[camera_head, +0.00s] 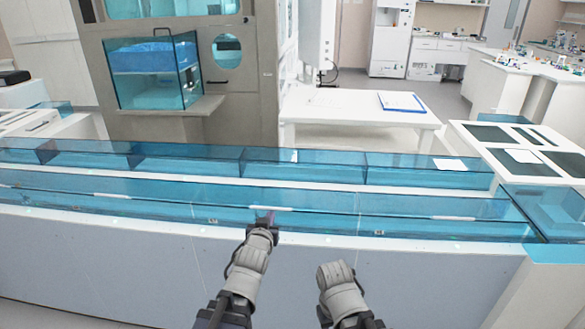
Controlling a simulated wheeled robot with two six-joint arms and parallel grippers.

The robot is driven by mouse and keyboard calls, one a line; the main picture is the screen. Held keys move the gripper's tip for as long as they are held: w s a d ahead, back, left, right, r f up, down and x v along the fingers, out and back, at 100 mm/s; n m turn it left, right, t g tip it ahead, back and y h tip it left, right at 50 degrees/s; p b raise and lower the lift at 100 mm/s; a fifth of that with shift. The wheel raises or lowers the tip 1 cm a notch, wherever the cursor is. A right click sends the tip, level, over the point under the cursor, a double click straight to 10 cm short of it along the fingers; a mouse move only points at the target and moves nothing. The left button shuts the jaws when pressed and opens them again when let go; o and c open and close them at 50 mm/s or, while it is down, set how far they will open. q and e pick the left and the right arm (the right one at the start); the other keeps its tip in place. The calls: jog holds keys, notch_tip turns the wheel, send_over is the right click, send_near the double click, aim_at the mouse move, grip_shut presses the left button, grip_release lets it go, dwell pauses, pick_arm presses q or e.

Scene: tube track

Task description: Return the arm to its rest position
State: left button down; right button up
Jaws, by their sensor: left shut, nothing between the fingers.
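My left arm comes up from the bottom, and its dark gripper (264,222) is at the front edge of the blue tube track (150,205). The gripper is shut with nothing held. A small pinkish spot shows by its tips, too small to make out. My right arm (340,290) is lower and to the right, short of the track's front wall. Its links show, but its gripper fingers do not.
The clear blue track walls run across the whole view, with a divided channel (300,165) behind. A blue corner section (550,208) stands at the right. Beyond are a white table (350,112) with a clipboard (401,102) and a grey cabinet (250,90).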

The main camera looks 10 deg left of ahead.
pick_arm(q)
jog(key=s+d+f+m+g+p, duration=0.1)
jog(key=s+d+g+p, duration=0.1)
jog(key=s+g, duration=0.3)
jog(key=s+d+f+m+g+p, duration=0.1)
jog(key=s+g+p, duration=0.4)
jog(key=s, duration=0.6)
jog(key=s+d+f+m+g+y+p, duration=0.1)
jog(key=s+d+f+g+p, duration=0.2)
jog(key=s+d+g, duration=0.2)
jog(key=s, duration=0.3)
jog(key=shift+f+m, duration=0.2)
jog(key=shift+m, duration=0.2)
jog(key=shift+s, duration=0.1)
